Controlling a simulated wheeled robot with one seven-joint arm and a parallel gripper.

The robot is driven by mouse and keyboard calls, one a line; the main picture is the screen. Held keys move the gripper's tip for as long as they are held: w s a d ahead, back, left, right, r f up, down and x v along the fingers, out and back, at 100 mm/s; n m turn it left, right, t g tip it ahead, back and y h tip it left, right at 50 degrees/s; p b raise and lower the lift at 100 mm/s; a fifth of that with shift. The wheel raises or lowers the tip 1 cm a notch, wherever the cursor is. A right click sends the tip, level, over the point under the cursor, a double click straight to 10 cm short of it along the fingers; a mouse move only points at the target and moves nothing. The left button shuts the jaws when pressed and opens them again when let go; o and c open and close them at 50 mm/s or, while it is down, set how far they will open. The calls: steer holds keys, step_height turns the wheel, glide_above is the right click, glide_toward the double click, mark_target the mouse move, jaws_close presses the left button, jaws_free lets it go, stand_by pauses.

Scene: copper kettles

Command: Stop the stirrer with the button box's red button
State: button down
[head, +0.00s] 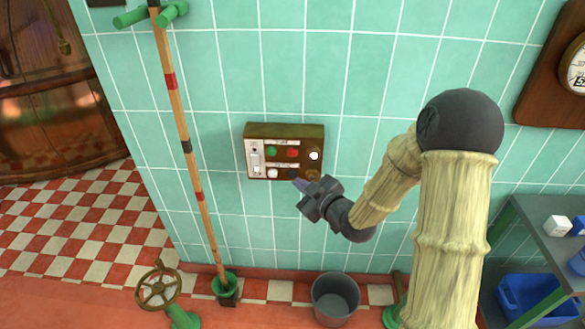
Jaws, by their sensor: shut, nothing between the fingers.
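The button box (250,133) is a brown box on the green tiled wall, in the middle of the head view. Its red button (293,153) is in the upper row, right of a green button (271,152). A white switch (256,162) is at the left, a white round one (314,156) at the right, and another white button (272,173) below. My gripper (298,184) is shut and empty, just below the box's lower edge in the picture, below the red button. Whether it touches the box cannot be told. The stirrer is not recognisable in view.
A wooden pole (186,145) stands left of the box in a green holder (226,288). A handwheel (158,288) and a grey bucket (336,297) are below. A grey shelf (540,232) with blue bins (530,294) is at the right.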

mark_target(292, 152)
steer(key=t+y+b, duration=0.1)
steer(key=a+n+t+y+b, duration=0.1)
steer(key=y, duration=0.1)
steer(key=a+t+y+b, duration=0.1)
steer(key=y+b, duration=0.1)
steer(key=shift+a+f+t, duration=0.15)
steer(key=shift+f+t, duration=0.15)
steer(key=shift+t, duration=0.1)
steer(key=shift+w, duration=0.15)
steer(key=shift+w+p, duration=0.75)
steer(key=shift+w, duration=3.55)
steer(key=shift+w+b, duration=0.35)
steer(key=shift+w, duration=0.05)
